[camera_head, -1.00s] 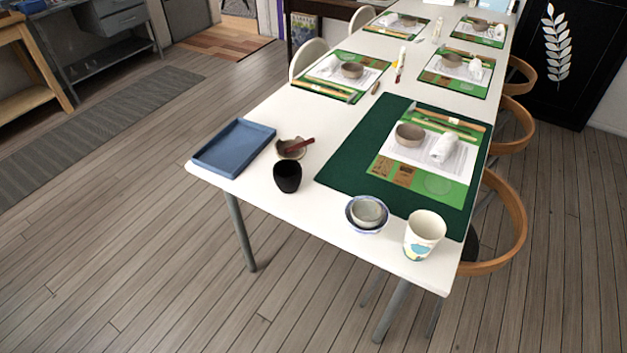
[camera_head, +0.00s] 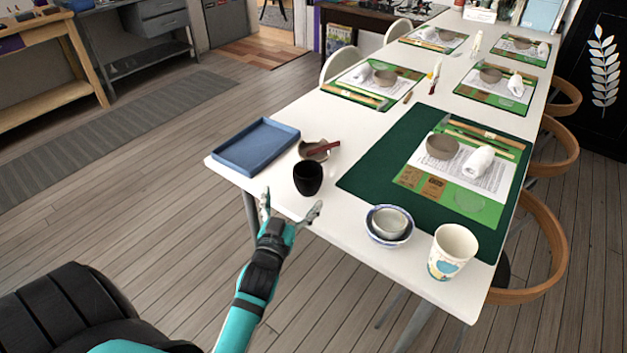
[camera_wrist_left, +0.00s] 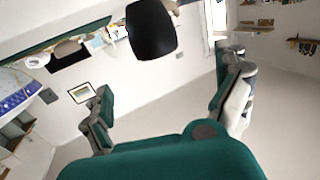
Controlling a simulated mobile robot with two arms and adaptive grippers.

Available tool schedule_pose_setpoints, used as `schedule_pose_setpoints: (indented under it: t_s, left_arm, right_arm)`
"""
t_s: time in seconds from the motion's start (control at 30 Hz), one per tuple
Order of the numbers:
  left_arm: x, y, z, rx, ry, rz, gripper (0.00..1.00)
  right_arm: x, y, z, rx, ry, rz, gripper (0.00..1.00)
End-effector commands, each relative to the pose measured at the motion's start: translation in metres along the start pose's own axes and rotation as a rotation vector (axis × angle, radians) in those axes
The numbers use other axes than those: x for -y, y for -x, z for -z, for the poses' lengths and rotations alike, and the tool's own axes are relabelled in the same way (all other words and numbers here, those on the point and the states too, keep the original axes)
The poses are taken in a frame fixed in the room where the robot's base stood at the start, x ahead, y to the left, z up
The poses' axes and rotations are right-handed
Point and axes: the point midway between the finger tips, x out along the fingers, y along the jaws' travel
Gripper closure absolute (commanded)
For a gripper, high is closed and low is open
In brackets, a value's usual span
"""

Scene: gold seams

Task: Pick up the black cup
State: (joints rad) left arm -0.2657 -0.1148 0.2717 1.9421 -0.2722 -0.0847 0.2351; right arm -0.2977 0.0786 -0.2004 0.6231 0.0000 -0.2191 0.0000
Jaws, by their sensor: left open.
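The black cup (camera_head: 308,178) stands upright on the white table (camera_head: 262,194) near its front left edge. My left gripper (camera_head: 291,207) is open and empty, just in front of the cup at the table's front edge. Its fingers point toward the cup and look apart from it. In the left wrist view the black cup (camera_wrist_left: 151,28) shows at the top, beyond the two spread fingertips of my left gripper (camera_wrist_left: 166,85). My right gripper is in neither view.
A blue tray (camera_head: 256,146) lies left of the cup. A small brown bowl with a dark red-handled tool (camera_head: 319,149) sits close behind it. Nested bowls (camera_head: 389,224) and a patterned white cup (camera_head: 452,251) stand to the right.

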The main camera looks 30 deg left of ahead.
Motion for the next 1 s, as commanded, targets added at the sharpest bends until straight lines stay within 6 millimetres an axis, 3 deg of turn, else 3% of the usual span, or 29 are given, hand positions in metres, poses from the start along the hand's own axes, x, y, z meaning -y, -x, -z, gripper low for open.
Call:
schedule_pose_setpoints:
  t_s: [0.1,0.3,0.53,0.8,1.0]
  left_arm:
    - [0.000,-0.028,0.001,-0.001,-0.002,0.000,0.00]
    - [0.000,-0.060,0.000,0.000,0.000,0.000,0.00]
    - [-0.002,-0.075,-0.001,0.002,0.001,0.000,0.00]
    - [-0.006,-0.114,-0.004,0.001,0.000,-0.001,0.00]
    - [-0.006,-0.120,-0.004,0.002,0.000,-0.001,0.00]
  right_arm:
    - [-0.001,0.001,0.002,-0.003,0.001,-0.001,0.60]
    - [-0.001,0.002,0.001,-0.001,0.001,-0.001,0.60]
    - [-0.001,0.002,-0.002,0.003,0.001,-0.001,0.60]
    - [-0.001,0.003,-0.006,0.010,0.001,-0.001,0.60]
    - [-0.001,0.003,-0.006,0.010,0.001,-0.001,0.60]
